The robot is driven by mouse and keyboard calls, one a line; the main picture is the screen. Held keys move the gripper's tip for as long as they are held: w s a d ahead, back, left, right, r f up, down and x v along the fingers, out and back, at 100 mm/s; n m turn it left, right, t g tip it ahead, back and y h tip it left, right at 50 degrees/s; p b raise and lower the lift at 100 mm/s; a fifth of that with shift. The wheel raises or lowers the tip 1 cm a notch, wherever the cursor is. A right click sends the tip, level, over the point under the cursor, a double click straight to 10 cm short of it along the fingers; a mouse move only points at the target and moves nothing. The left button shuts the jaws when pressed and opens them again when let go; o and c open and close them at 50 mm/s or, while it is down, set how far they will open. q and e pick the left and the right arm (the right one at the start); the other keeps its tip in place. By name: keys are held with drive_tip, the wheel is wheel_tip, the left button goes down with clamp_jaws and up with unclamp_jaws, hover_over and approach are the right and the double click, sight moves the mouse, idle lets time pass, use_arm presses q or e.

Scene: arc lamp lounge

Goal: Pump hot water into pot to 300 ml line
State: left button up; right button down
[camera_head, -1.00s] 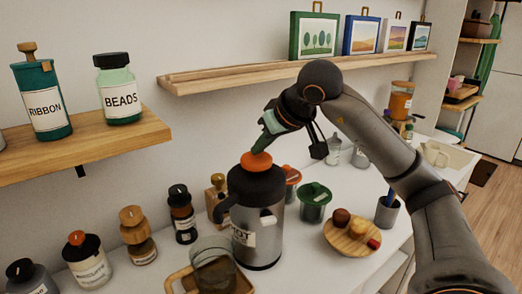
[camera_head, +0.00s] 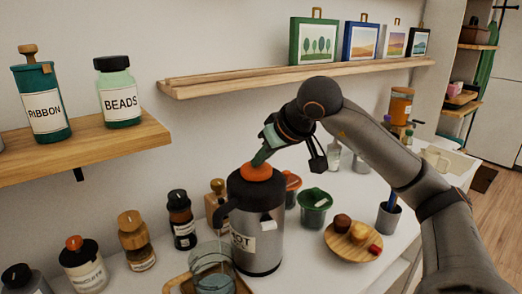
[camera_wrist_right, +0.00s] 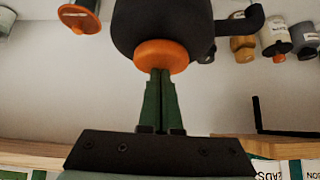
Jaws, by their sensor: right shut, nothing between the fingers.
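The hot water pump pot (camera_head: 268,240) stands upright on the white counter, with a steel body, a black lid and a label reading partly "OT". Its orange pump button (camera_head: 257,173) sits on top and also shows in the wrist view (camera_wrist_right: 162,53). My right gripper (camera_head: 259,158) is shut and empty, its green fingertips touching the button from above. In the right wrist view the closed fingers (camera_wrist_right: 162,78) meet the button's edge. The clear glass pot (camera_head: 212,265) stands in front of the pump pot, with bluish liquid inside. Its measuring line is not readable. My left gripper is out of view.
Several dark and wooden-topped jars (camera_head: 182,222) stand left of the pump pot. A wooden shelf (camera_head: 80,150) and a picture ledge (camera_head: 230,82) are above.

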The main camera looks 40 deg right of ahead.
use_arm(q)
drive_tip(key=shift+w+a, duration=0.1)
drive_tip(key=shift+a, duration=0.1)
use_arm(e)
drive_tip(key=shift+s+f, duration=0.1)
drive_tip(key=shift+f, duration=0.2)
use_arm(q)
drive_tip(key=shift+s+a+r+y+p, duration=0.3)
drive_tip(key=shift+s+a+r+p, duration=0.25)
drive_tip(key=shift+p, duration=0.7)
use_arm(e)
drive_tip(key=v, duration=1.2)
drive_tip(key=shift+r, duration=0.45)
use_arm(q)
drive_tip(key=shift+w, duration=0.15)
use_arm(e)
drive_tip(key=shift+s, duration=0.1)
use_arm(q)
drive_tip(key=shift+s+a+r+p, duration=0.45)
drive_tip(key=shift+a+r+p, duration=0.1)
drive_tip(key=shift+p, duration=0.35)
use_arm(e)
drive_tip(key=r, duration=0.2)
drive_tip(key=r+t, duration=0.1)
drive_tip(key=shift+w+d+r, duration=0.15)
drive_tip(key=shift+w+d, duration=0.1)
drive_tip(key=shift+d, duration=0.15)
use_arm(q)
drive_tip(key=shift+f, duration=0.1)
